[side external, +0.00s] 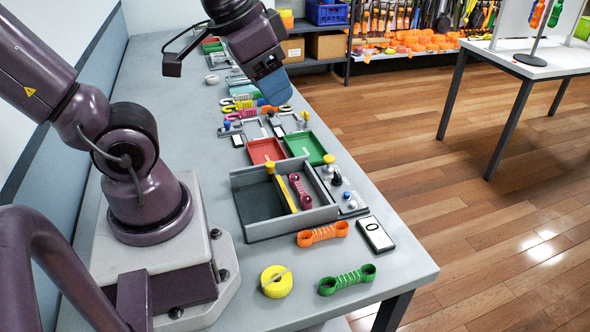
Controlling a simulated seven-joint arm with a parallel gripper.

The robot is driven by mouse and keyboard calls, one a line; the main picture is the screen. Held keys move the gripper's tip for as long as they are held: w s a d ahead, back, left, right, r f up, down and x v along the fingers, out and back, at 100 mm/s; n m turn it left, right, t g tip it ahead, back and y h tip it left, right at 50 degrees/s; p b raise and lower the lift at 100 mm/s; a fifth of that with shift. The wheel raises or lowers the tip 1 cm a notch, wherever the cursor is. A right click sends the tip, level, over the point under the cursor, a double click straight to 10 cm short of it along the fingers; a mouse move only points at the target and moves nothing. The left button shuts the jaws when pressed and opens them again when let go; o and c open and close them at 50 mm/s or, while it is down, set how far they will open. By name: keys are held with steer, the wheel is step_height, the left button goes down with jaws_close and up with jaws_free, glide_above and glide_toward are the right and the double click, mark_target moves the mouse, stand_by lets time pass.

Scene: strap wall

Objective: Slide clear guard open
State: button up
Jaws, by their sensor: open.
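I cannot make out a clear guard with certainty. A grey fixture plate (343,190) beside the large grey tray carries a black-and-white knob (336,177) and small blue-topped pegs. Farther back, other small fixtures (283,128) stand on the bench, one with a yellow knob (305,116); any transparent cover on them is too small to tell. My gripper (277,92), with blue fingers, hangs above the bench beyond the red and green trays. The fingers overlap from this side, so their gap is hidden. I see nothing held between them.
The grey tray (262,228) holds a yellow-topped piece and straps. Red (265,151) and green (306,147) trays stand behind it. Orange (322,234) and green (347,280) straps, a yellow roll (276,281) and a label block (375,235) lie in front.

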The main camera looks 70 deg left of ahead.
steer(key=w+a+f+n+g, duration=0.5)
steer(key=w+a+f, duration=0.15)
steer(key=a, duration=0.35)
steer(key=n+g+h, duration=0.3)
steer(key=n+g, duration=0.1)
steer(key=n, duration=0.3)
glide_toward(270, 163)
steer(key=x, duration=0.9)
steer(key=shift+f, duration=0.2)
steer(key=shift+c, duration=0.5)
